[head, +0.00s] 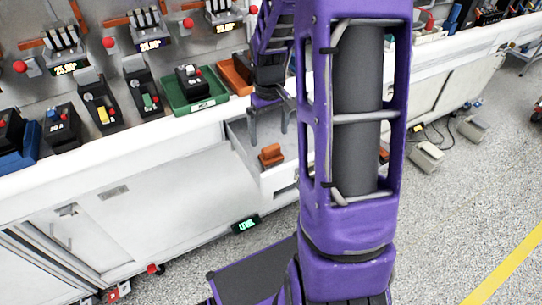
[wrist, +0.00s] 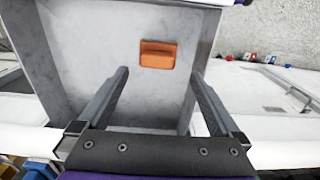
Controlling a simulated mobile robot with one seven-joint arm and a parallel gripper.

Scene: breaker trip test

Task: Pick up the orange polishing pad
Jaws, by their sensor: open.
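The orange polishing pad (head: 271,155) lies on the floor of an open white drawer (head: 238,138) in the head view. In the wrist view the pad (wrist: 158,54) shows as a small orange block near the drawer's (wrist: 75,60) far wall. My gripper (head: 268,138) hangs over the drawer with its two fingers pointing down. In the wrist view the fingers (wrist: 160,72) are spread wide and empty, with the pad beyond and between their tips, apart from both.
The drawer walls stand close around the gripper. Above it, the bench holds a green tray (head: 193,106), an orange bin (head: 236,76) and several breaker units. My purple arm hides part of the drawer's right side in the head view.

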